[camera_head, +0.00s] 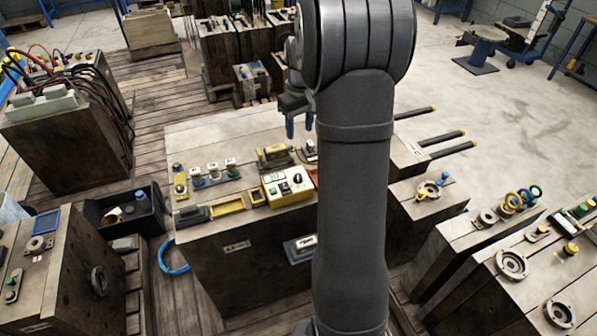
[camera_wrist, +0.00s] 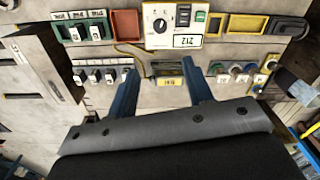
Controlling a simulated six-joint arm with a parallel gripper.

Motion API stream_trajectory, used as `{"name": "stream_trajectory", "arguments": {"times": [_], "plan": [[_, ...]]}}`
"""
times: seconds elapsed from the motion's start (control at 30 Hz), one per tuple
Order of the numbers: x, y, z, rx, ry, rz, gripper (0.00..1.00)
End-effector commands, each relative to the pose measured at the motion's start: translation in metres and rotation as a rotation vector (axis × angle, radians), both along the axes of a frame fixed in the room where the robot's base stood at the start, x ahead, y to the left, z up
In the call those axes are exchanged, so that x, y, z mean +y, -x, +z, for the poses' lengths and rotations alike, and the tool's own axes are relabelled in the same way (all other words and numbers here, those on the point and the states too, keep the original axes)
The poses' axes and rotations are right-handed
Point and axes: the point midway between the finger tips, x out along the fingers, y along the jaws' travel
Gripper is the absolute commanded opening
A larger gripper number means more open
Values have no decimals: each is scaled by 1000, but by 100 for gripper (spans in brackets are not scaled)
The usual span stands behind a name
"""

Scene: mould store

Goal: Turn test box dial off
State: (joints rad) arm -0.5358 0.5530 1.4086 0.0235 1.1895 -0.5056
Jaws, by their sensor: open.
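The test box (camera_head: 290,196) is a yellow box with a pale top on the middle mould block, left of my arm. It also shows at the top centre of the wrist view (camera_wrist: 190,41), upside down. Its dial (camera_wrist: 160,25) is a black knob on a white face; a black switch and a green switch sit beside it. The dial also shows in the head view (camera_head: 297,179), but its exact setting is too small to tell. My gripper (camera_wrist: 161,72) is open and empty, its blue fingers apart from the box. In the head view my gripper (camera_head: 299,128) is above the block's far part, partly behind my arm.
An olive labelled block (camera_wrist: 168,83) lies between my fingers in the wrist view. A red tray (camera_wrist: 127,23) and a yellow tray (camera_wrist: 248,26) flank the test box. Small switches (camera_wrist: 102,75) and coloured connectors (camera_wrist: 240,72) stand at either side. Bare block top lies around them.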

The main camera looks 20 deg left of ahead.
Motion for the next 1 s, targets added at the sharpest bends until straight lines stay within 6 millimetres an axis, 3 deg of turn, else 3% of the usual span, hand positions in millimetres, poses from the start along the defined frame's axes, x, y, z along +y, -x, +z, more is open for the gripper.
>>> {"name": "stream_trajectory", "arguments": {"times": [0.13,0.37,1.0], "plan": [[-1,0,-5,3,1,-108,47],[-1,1,-26,7,3,-131,47],[1,4,-157,5,3,-128,47]]}}
